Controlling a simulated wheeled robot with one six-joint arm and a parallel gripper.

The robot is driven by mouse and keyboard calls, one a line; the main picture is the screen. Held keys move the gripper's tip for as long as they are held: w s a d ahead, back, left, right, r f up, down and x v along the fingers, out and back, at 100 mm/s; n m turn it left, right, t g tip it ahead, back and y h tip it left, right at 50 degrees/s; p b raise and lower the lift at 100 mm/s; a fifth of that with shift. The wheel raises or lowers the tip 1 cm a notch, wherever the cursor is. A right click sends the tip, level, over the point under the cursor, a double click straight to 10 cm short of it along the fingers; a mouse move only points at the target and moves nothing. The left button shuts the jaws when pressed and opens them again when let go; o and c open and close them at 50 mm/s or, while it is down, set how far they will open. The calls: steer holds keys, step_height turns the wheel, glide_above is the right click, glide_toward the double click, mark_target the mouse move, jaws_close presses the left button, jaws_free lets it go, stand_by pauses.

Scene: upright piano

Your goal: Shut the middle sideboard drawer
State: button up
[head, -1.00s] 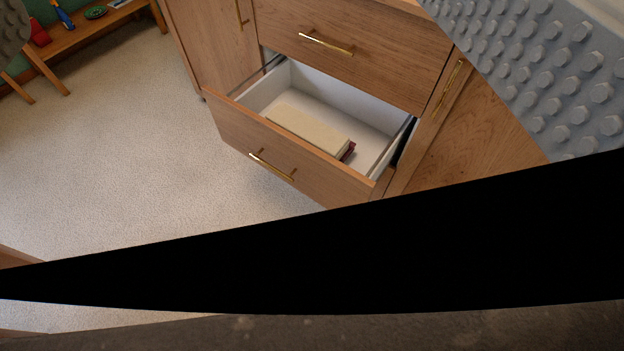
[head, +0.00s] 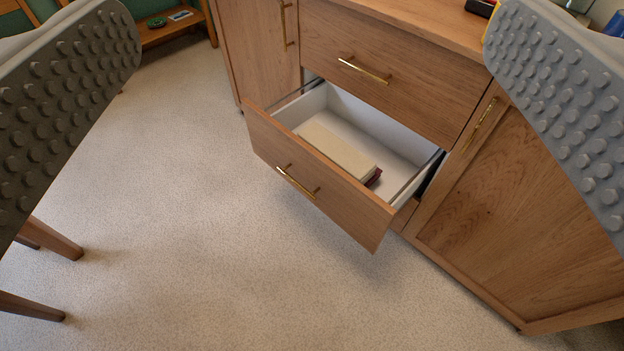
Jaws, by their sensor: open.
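The middle sideboard drawer (head: 318,186) is pulled well out from the wooden sideboard (head: 540,205). Its front carries a brass bar handle (head: 297,184). Inside the white drawer box lies a cream block-like thing (head: 338,150) with a dark red part at its near right end. My gripper (head: 315,150) is open, with one grey studded finger at the left edge and one at the right edge of the view. Nothing is between the fingers at close range, and the drawer lies beyond them, apart from both.
A closed upper drawer (head: 395,70) is above. Closed cupboard doors stand on both sides, the right one (head: 530,200) with a brass handle. Wooden furniture legs (head: 50,238) stand at the lower left. Carpet (head: 190,220) in front of the drawer is clear.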

steer(key=shift+w+f, duration=0.15)
steer(key=c, duration=0.4)
steer(key=w+f+n+g, duration=0.1)
steer(key=w+f, duration=0.1)
steer(key=f, duration=0.1)
steer(key=w+f+n+g, duration=0.1)
steer(key=w+f, duration=0.2)
steer(key=w+a+f+n+g, duration=0.1)
steer(key=w+f+g, duration=0.1)
steer(key=f, duration=0.1)
steer(key=shift+w+a, duration=0.1)
steer(key=shift+w, duration=0.1)
jaws_close()
steer(key=n+h, duration=1.3)
steer(key=n, duration=1.1)
glide_toward(312, 155)
steer(key=shift+g, duration=0.3)
steer(key=x, duration=0.7)
steer(key=shift+w+a+r, duration=0.1)
steer(key=shift+a+r, duration=0.05)
steer(key=shift+r, duration=0.05)
